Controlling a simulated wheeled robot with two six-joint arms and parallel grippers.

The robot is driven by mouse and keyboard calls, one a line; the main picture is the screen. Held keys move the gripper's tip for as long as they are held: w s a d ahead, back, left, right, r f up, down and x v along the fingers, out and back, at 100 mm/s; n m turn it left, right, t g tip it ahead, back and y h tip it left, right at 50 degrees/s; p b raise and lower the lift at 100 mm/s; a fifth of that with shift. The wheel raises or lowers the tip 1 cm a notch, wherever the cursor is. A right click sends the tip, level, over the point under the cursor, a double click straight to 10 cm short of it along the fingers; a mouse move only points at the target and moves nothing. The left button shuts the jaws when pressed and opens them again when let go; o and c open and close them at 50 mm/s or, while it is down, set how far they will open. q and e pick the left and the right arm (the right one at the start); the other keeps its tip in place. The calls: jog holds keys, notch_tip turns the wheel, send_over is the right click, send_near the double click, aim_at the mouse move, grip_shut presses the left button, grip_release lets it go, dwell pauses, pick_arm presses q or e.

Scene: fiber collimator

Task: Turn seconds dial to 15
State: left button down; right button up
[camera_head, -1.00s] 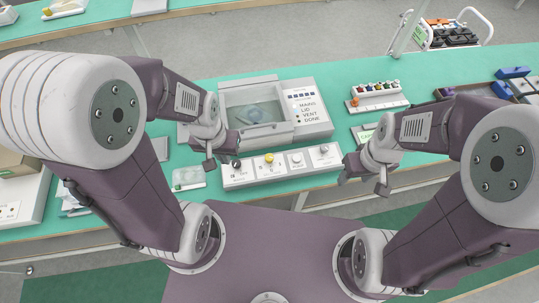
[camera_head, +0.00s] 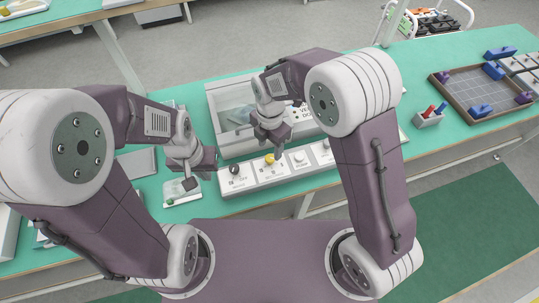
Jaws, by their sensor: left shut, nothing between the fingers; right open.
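A low white control strip (camera_head: 255,185) with several knobs stands along the front of the bench. It carries a black knob (camera_head: 235,170), a yellow knob (camera_head: 269,159) and white knobs, one of them here (camera_head: 299,157). Their labels are too small to read, so I cannot tell which is the seconds dial. My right gripper (camera_head: 277,148) is open and points down just above and behind the yellow knob; contact cannot be told. My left gripper (camera_head: 194,181) is shut and empty, to the left of the strip. My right arm partly covers the strip's right end.
A white machine with a clear lid (camera_head: 222,97) stands behind the strip, partly hidden by my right arm. A small white tray (camera_head: 183,192) lies below my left gripper. At the right are a small holder (camera_head: 428,119) and a brown-framed grid tray (camera_head: 480,92) with blue pieces.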

aim_at(270, 158)
notch_tip(270, 158, down, 5)
jog(key=shift+r, duration=0.2)
jog(key=shift+d+f, duration=0.1)
jog(key=shift+f, duration=0.15)
grip_shut()
